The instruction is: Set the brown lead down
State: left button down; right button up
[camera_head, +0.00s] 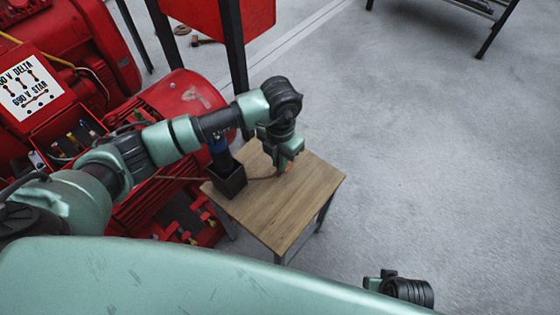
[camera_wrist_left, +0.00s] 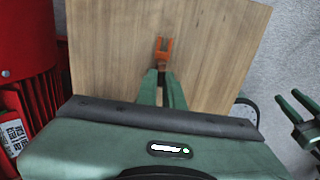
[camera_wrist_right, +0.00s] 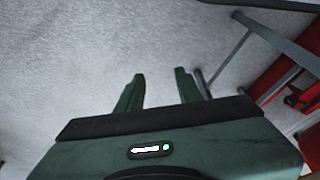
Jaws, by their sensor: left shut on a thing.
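My left gripper (camera_head: 286,166) is low over the wooden table top (camera_head: 280,205). It is shut on the brown lead, whose orange-brown forked end (camera_wrist_left: 162,46) sticks out past the fingertips (camera_wrist_left: 162,78) in the left wrist view. In the head view the brown lead (camera_head: 185,178) runs from the red motor side toward the table and the left gripper. Whether the lead's end touches the wood is unclear. My right gripper (camera_wrist_right: 160,80) is open and empty above the grey floor; it also shows at the right edge of the left wrist view (camera_wrist_left: 305,118).
The red motor (camera_head: 165,115) and a dark post (camera_head: 235,60) are close by. The table's front and right are bare.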

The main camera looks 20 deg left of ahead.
pick_arm(q)
jog(key=shift+f, duration=0.2)
pick_arm(e)
jog(key=shift+r, duration=0.1)
pick_arm(q)
jog(key=shift+f, duration=0.1)
jog(key=c, duration=1.5)
grip_release()
jog(key=shift+c, duration=0.2)
pick_arm(e)
jog(key=shift+w+r, duration=0.1)
jog(key=shift+r, duration=0.25)
